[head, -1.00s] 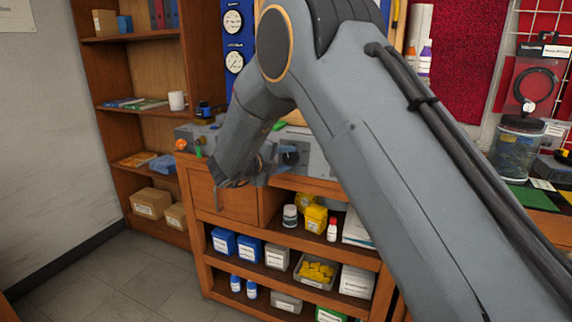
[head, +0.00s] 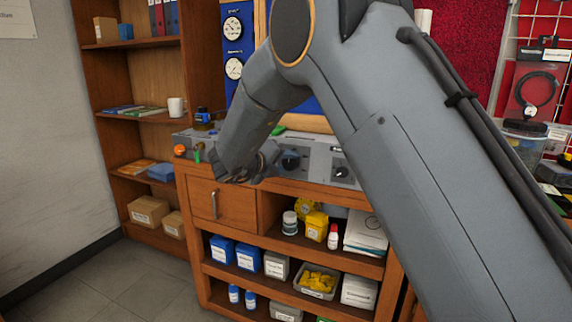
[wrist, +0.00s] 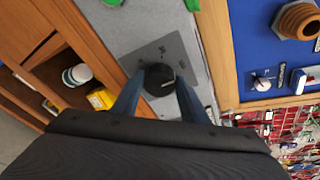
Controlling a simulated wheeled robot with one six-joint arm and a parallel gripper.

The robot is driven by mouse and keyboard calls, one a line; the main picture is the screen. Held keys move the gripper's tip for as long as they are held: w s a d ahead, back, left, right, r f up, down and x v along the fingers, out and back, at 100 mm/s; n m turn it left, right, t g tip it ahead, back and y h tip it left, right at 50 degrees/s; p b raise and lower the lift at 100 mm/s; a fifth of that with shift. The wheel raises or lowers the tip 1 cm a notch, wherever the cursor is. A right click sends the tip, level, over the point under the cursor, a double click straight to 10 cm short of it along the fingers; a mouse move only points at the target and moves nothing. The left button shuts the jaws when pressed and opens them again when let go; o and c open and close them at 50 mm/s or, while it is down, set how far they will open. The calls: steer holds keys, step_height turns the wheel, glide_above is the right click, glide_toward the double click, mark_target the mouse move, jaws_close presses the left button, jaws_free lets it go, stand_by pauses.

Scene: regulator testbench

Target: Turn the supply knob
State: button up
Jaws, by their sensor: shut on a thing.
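A black round knob (wrist: 159,80) with a pale pointer mark sits on a dark grey plate (wrist: 172,50) in the wrist view. The plate's lettering is too small to read. My gripper (wrist: 158,88) has one finger on each side of the knob and is shut on it.
A wooden cabinet (head: 236,239) below holds a white bottle (head: 290,223), a yellow box (head: 316,225) and several bins. A blue gauge board (head: 240,50) stands behind.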

steer(key=shift+f, duration=0.1)
steer(key=o, duration=1.1)
steer(key=shift+v, duration=4)
